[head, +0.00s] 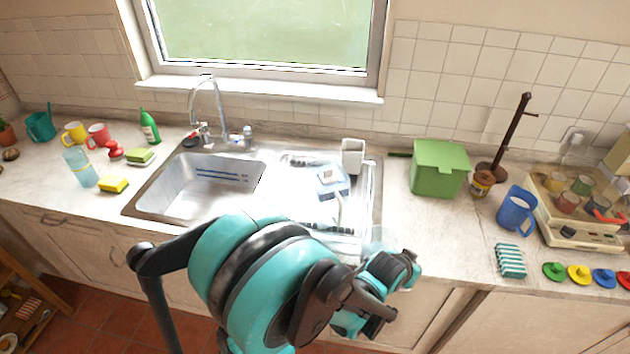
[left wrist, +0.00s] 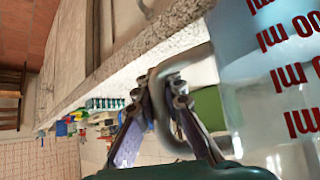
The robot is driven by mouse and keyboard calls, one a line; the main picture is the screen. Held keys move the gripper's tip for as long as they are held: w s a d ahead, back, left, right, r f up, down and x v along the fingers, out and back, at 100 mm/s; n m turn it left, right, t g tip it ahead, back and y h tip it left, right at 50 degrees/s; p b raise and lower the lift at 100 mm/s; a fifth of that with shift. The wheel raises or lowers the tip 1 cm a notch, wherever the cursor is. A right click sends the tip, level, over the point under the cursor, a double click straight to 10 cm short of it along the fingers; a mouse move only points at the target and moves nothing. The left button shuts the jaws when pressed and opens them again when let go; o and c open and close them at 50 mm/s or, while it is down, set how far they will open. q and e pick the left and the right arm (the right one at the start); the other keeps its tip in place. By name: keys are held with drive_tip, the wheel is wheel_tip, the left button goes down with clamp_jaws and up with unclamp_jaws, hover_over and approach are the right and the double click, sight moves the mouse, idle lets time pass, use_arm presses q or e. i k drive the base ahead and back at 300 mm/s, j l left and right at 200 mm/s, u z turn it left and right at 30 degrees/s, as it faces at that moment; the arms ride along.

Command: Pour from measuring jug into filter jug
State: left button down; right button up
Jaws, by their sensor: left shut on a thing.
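My left gripper (head: 392,272) is shut on the handle of the measuring jug. In the left wrist view, its fingers (left wrist: 168,95) close around the grey handle. The clear measuring jug with red ml marks (left wrist: 285,85) fills the right side of that view. In the head view, the jug (head: 376,243) is a faint see-through shape beside the gripper, just in front of the sink unit. The filter jug (head: 332,181), clear with a white and blue top, stands on the drainboard behind my arm. Its lower part is hard to make out. My right gripper is out of view.
A white cup (head: 352,156) stands behind the filter jug. The sink basin (head: 190,197) and tap (head: 208,105) are left of it. A green box (head: 438,168) and blue jug (head: 516,210) are to the right. The counter between drainboard and green box is clear.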

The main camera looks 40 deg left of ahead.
sight(328, 205)
drive_tip(key=k+u, duration=0.15)
drive_tip(key=u, duration=0.3)
drive_tip(key=k+u, duration=0.1)
drive_tip(key=u, duration=0.35)
